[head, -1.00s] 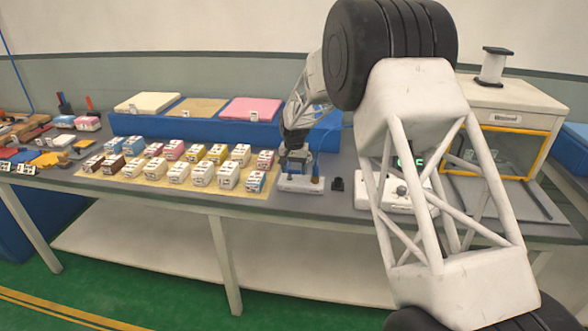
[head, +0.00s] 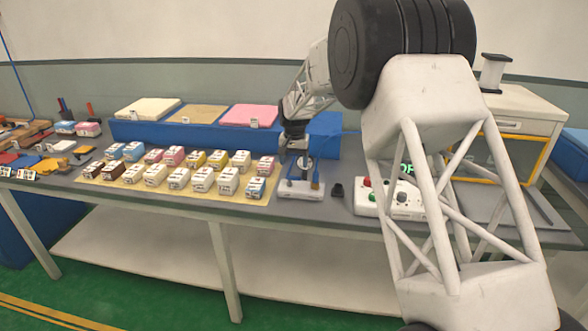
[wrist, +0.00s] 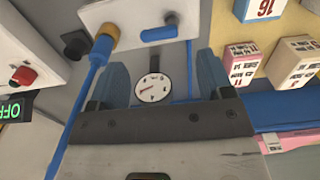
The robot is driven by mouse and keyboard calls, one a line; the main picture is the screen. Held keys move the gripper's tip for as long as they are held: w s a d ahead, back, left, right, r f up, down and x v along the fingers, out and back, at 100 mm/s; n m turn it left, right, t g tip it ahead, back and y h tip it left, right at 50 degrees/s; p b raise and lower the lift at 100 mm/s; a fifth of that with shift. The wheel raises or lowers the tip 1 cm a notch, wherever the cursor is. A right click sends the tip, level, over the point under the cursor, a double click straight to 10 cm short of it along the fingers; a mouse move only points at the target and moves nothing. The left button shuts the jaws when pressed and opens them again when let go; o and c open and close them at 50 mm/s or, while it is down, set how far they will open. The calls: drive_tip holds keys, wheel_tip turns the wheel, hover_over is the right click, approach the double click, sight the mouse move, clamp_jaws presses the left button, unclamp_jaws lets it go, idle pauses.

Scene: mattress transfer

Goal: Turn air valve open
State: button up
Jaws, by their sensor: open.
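The air valve's blue handle (wrist: 160,33) lies lengthwise across the white valve unit (wrist: 130,14) at the top of the wrist view. The unit also shows in the head view (head: 302,190) on the bench. A brass fitting with a blue hose (wrist: 98,52) sits left of the handle. A round gauge (wrist: 153,89) with a red needle shows between my fingers. My gripper (wrist: 160,78) is open, its two blue fingers apart and empty, pointing toward the unit. In the head view it is above the unit, and its fingers are hard to make out.
A control box (head: 388,200) with red and green buttons stands right of the unit; its display reads OFF in the wrist view (wrist: 10,110). A small black block (head: 337,190) lies between them. Several numbered boxes (head: 203,179) crowd the left. A blue platform (head: 150,132) holding pads stands behind.

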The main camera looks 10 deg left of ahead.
drive_tip(key=shift+r, duration=0.85)
drive_tip(key=shift+r, duration=0.1)
drive_tip(key=shift+s+d+r, duration=0.2)
drive_tip(key=shift+d, duration=0.05)
drive_tip(key=s+d+r+t, duration=0.1)
drive_tip(key=s+d+r, duration=0.7)
drive_tip(key=s+d, duration=0.35)
drive_tip(key=s+d+r, duration=0.8)
drive_tip(key=s+d, duration=0.3)
drive_tip(key=s, duration=0.2)
drive_tip(key=s+d+f, duration=0.1)
drive_tip(key=s+d, duration=0.3)
drive_tip(key=s, duration=0.7)
drive_tip(key=s+d+f+t, duration=0.1)
drive_tip(key=s+d, duration=0.3)
drive_tip(key=s, duration=0.7)
drive_tip(key=s+d+f, duration=0.1)
drive_tip(key=s+d, duration=0.3)
drive_tip(key=s, duration=0.7)
drive_tip(key=shift+s+f+t, duration=0.3)
drive_tip(key=shift+f, duration=0.1)
drive_tip(key=shift+d, duration=0.1)
